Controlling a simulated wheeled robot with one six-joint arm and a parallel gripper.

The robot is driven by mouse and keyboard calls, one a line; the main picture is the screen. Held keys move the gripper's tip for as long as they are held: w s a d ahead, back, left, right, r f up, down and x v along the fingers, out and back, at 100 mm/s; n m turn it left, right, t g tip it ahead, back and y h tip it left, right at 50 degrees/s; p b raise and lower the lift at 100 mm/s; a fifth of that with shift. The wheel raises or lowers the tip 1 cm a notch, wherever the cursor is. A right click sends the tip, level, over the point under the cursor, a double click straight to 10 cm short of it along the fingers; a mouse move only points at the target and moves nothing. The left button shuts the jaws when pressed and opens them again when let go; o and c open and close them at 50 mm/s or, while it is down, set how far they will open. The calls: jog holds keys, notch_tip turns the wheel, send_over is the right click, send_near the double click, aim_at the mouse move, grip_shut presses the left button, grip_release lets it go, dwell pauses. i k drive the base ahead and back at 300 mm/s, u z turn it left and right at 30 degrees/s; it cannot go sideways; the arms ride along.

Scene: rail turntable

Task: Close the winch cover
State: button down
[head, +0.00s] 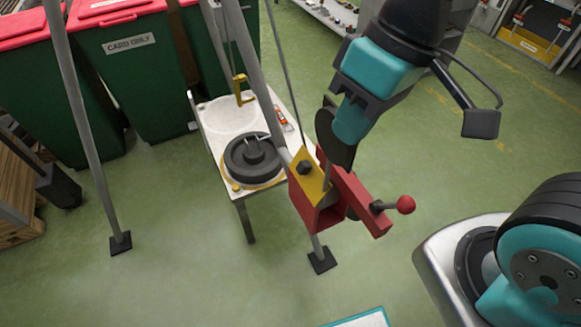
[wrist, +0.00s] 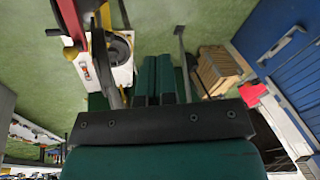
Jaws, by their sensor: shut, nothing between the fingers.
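The winch (head: 312,205) is a red box with a yellow top face and a dark bolt, fixed on a tripod leg. A long red panel (head: 358,200), which looks like its cover, stands out at the box's right side, angled away from it. A red-knobbed handle (head: 405,204) sticks out to the right of the panel. My gripper (head: 332,160) reaches down from above, shut and empty, close to the gap between box and panel; whether it touches either cannot be told. Part of the red winch (wrist: 73,22) shows at the upper left of the wrist view.
A white table (head: 215,115) with a dark round turntable (head: 254,158) and a yellow bracket (head: 243,90) stands behind the winch. Tripod legs (head: 90,130) rise around it. Green bins (head: 140,80) with red lids stand at the back left. Green floor in front is clear.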

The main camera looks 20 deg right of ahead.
aim_at(307, 172)
jog(key=u, duration=2.9)
jog(key=i, duration=0.45)
jog(key=z, duration=3.15)
